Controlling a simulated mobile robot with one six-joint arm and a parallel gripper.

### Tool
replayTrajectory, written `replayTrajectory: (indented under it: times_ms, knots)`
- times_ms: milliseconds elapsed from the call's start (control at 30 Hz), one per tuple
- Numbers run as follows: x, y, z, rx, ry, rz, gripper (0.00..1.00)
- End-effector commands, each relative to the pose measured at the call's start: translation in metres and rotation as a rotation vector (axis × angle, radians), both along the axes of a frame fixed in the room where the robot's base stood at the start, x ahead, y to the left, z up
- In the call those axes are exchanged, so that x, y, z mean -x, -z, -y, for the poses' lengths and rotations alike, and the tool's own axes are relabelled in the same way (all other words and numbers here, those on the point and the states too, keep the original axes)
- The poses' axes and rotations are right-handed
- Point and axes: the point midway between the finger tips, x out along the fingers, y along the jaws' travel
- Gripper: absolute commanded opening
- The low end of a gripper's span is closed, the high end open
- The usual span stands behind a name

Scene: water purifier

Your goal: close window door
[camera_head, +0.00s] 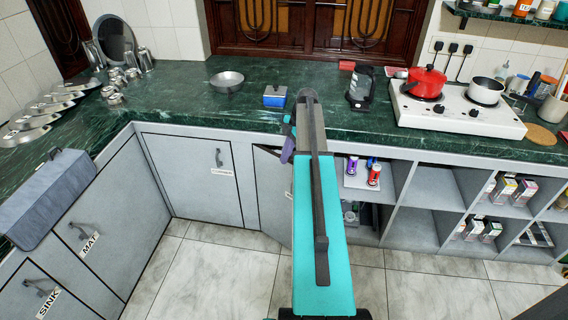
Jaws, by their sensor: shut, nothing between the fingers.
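The brown wooden window (312,28) with ornate dark grilles is in the back wall behind the counter. Its top is cut off by the picture edge, and I cannot tell whether its panels are fully shut. Below the counter, a grey cabinet door (271,196) stands ajar left of my arm, which hides part of it and its opening. My gripper (287,150) shows only in part, as purple and teal pieces beside my arm at the counter's front edge. It is shut and empty, near the top of the ajar door and well short of the window; I cannot tell whether it touches the door.
The green counter (190,105) holds a metal bowl (227,81), a blue box (275,95), a black appliance (361,88) and a stove (455,108) with a red pot (427,82). Open shelves (415,205) with cans and boxes are at right. The tiled floor (215,270) is clear.

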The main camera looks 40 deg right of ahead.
Motion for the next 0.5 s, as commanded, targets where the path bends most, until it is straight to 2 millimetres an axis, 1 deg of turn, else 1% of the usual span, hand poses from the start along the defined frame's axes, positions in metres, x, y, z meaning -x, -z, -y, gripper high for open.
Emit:
replayTrajectory:
  times_ms: [100,300,500]
  knots:
    - [-0.002,-0.016,0.007,0.0,0.0,0.001,0.0]
    - [-0.004,-0.04,0.015,0.0,-0.001,0.001,0.0]
    - [-0.004,-0.055,0.018,0.0,-0.002,0.0,0.0]
